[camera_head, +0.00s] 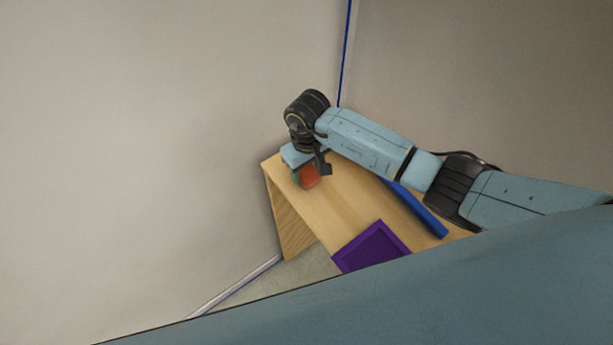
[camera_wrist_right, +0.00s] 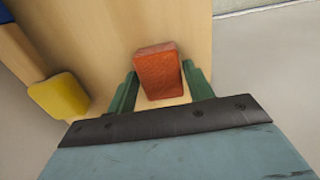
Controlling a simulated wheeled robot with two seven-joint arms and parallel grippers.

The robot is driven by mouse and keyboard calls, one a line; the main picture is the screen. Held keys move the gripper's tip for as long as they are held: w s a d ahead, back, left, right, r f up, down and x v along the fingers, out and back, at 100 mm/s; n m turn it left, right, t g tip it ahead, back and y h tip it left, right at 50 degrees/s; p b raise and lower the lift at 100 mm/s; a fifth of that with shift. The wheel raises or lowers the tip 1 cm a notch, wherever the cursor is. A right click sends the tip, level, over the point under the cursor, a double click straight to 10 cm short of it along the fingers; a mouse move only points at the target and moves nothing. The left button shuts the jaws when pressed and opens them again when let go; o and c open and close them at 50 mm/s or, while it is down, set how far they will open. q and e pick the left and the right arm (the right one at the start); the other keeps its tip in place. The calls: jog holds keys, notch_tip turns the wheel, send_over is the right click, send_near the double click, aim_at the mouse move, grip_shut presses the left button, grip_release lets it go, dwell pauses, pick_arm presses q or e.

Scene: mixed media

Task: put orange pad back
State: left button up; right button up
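The orange pad (camera_wrist_right: 160,70) is a small block on the light wooden table. It lies between the two green fingers of my right gripper (camera_wrist_right: 160,67) in the right wrist view, with a narrow gap at each side. In the head view, the orange pad (camera_head: 310,176) shows at the table's far left corner. My right gripper (camera_head: 304,164) is directly over it, partly hidden by its own wrist. The gripper looks open around the pad; whether the tips touch it or its underside is clear of the table cannot be told. My left gripper is not in view.
The wooden table (camera_head: 345,194) stands close to the wall. A purple tray-like square (camera_head: 372,248) lies near its front edge, and a long blue bar (camera_head: 420,210) lies to the right beneath my arm. A yellow piece (camera_wrist_right: 60,96) is at the table edge in the wrist view.

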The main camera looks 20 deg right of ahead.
aim_at(307, 171)
jog(key=o, duration=0.6)
jog(key=c, duration=0.4)
notch_tip(307, 171, up, 9)
jog(key=p, duration=0.5)
jog(key=shift+f, duration=0.15)
